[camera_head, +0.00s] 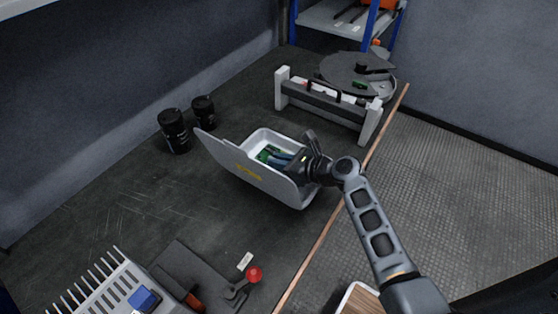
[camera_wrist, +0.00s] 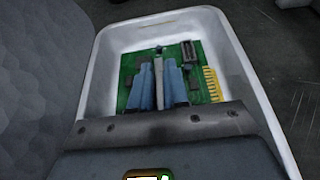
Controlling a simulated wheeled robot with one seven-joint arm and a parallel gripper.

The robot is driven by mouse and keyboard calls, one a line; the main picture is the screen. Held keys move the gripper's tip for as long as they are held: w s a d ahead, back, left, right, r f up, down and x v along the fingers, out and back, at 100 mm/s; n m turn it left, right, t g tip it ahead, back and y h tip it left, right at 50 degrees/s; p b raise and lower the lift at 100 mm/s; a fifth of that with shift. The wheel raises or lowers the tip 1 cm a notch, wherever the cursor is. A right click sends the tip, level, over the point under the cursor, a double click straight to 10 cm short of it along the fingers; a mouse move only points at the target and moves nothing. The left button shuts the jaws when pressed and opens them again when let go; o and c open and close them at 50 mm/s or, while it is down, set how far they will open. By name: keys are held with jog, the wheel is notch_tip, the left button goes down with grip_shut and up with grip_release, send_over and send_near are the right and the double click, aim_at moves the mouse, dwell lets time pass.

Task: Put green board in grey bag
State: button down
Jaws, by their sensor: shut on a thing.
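The grey bag (camera_head: 255,173) is an open, light grey container with a tall front panel bearing yellow marking. It stands on the dark bench and its white rim also shows in the wrist view (camera_wrist: 93,75). The green board (camera_head: 265,155) lies inside the bag's walls, and its chips and gold edge contacts show in the wrist view (camera_wrist: 124,78). My gripper (camera_wrist: 158,80) reaches into the bag from the right, shut on the board around its middle. The front panel hides part of the board in the head view. Whether the board touches the bag's bottom I cannot tell.
Two black cylinders (camera_head: 174,131) stand left of the bag. A white-ended rack (camera_head: 325,105) and a round grey device (camera_head: 357,75) are behind it. A red-knobbed clamp (camera_head: 254,274) and a finned unit (camera_head: 110,290) are in front. The bench edge runs along the right.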

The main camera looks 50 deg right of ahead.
jog(key=shift+f+b, duration=0.35)
jog(key=shift+f, duration=0.2)
jog(key=c, duration=1.1)
grip_release()
jog(key=shift+o, duration=0.2)
jog(key=shift+r, duration=0.4)
jog(key=r, duration=0.4)
jog(key=shift+s+d+p, duration=0.35)
jog(key=shift+d, duration=0.05)
jog(key=s+d+r, duration=0.6)
jog(key=s+d, duration=0.1)
jog(key=shift+s, duration=0.4)
